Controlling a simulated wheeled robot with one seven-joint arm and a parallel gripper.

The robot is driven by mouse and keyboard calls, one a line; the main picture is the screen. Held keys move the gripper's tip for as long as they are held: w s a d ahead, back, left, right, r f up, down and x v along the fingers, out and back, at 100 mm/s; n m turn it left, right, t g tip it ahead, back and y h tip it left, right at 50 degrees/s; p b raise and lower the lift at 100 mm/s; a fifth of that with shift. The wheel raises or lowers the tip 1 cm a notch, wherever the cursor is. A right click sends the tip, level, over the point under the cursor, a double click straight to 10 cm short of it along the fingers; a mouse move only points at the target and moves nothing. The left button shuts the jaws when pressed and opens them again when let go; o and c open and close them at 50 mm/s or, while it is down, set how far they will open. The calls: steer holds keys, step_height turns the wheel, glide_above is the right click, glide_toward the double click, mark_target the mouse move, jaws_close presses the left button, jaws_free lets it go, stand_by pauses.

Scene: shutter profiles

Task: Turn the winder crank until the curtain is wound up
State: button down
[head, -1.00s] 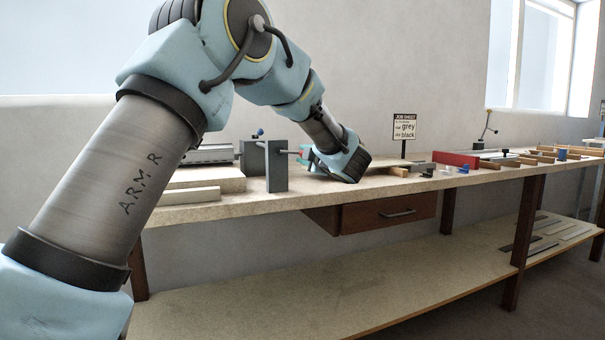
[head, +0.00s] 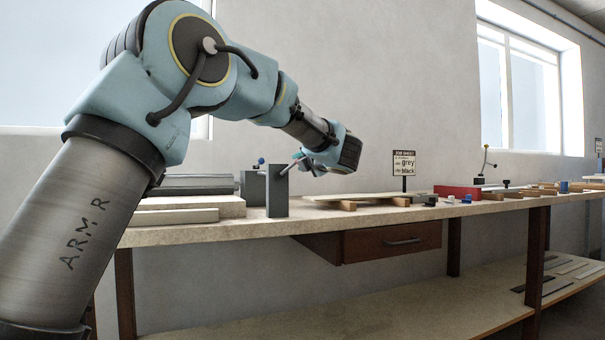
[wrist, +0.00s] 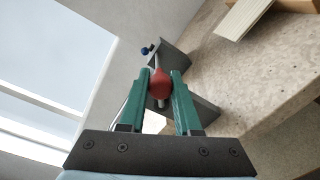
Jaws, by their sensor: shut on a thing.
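In the wrist view the crank's red knob (wrist: 160,84) sits between the two green fingers of my gripper (wrist: 160,75), which is shut on it. A thin pale rod shows beyond the knob, by the winder's grey uprights (wrist: 180,60). In the head view my gripper (head: 303,160) is just above and right of the front grey upright (head: 277,192), and the crank arm (head: 291,166) slants up to it. The knob is hidden there. A long grey roller-like part (head: 190,181) lies left of the uprights; I cannot tell how much curtain is on it.
A small blue knob (wrist: 146,50) stands by the winder. A pale slat on wooden blocks (head: 365,196), a red block (head: 457,191) and several small parts lie to the right. A drawer (head: 390,241) hangs under the bench top.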

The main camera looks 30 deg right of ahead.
steer(key=shift+n, duration=0.3)
steer(key=shift+a, duration=0.1)
steer(key=c, duration=0.6)
jaws_free()
steer(key=shift+r, duration=0.1)
steer(key=s+a, duration=0.1)
steer(key=s, duration=0.9)
steer(key=shift+s+a+r, duration=0.2)
steer(key=shift+s+a, duration=0.05)
steer(key=shift+s, duration=0.1)
steer(key=shift+s, duration=0.1)
